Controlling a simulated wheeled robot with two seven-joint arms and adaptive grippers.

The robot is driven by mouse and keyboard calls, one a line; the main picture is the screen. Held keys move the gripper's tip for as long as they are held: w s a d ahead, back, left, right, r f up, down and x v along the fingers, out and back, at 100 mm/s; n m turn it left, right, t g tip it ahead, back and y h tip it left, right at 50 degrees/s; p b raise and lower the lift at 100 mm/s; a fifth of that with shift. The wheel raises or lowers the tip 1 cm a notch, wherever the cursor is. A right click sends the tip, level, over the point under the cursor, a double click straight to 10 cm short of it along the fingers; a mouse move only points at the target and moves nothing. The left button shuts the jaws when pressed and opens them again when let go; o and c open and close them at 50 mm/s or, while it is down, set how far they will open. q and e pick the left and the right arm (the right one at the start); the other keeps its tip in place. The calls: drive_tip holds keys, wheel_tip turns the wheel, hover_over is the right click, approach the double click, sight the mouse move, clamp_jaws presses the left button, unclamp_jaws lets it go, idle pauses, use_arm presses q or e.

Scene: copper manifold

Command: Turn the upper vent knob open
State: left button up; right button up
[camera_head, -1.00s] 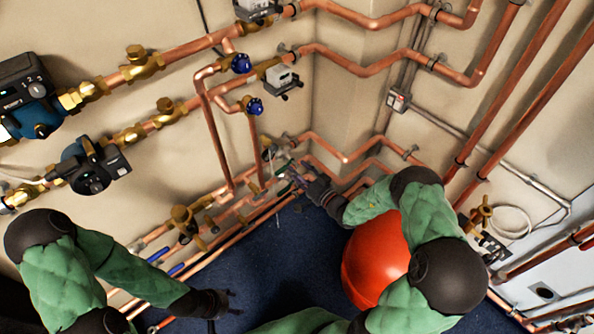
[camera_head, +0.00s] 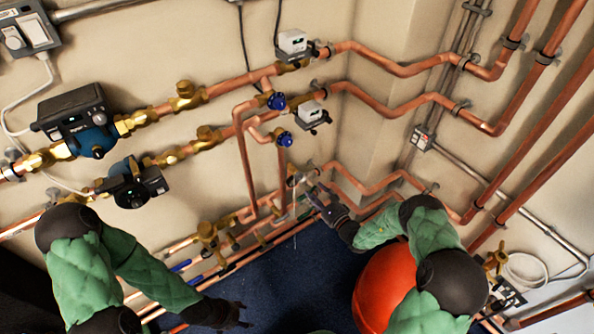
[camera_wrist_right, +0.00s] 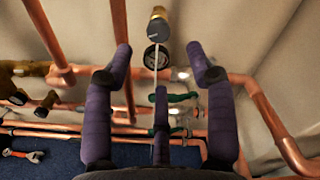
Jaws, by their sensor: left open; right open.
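My right gripper (camera_head: 318,193) reaches to the lower pipes at the wall corner. In the right wrist view my right gripper (camera_wrist_right: 159,62) is open, its purple fingers spread and empty. A round black knob (camera_wrist_right: 157,57) with a brass cylinder above it shows beyond and between the fingertips, apart from them. Two blue knobs, an upper one (camera_head: 276,100) and a lower one (camera_head: 284,139), sit on the copper pipes above this gripper. I cannot tell which knob is the upper vent knob. My left gripper (camera_head: 236,315) is open and low over the blue floor, away from the knobs.
Green-handled valves (camera_wrist_right: 172,98) and copper pipes (camera_wrist_right: 263,105) lie close around my right gripper. A red vessel (camera_head: 384,285) stands beneath my right arm. Two pumps (camera_head: 88,128) hang on the left wall.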

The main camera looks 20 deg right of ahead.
sight(300, 178)
drive_tip(key=w+a+m, duration=0.1)
drive_tip(key=w+m, duration=0.2)
drive_tip(key=w+a+m, duration=0.1)
drive_tip(key=w+m, duration=0.2)
drive_tip(key=w+a+m, duration=0.2)
drive_tip(key=w+m, duration=0.1)
drive_tip(key=w, duration=0.1)
drive_tip(key=shift+w+f+b, duration=0.1)
drive_tip(key=shift+f+b, duration=0.15)
drive_tip(key=shift+b, duration=0.05)
drive_tip(key=shift+w+a+r, duration=0.1)
drive_tip(key=shift+w+a, duration=0.1)
drive_tip(key=shift+w, duration=0.3)
clamp_jaws()
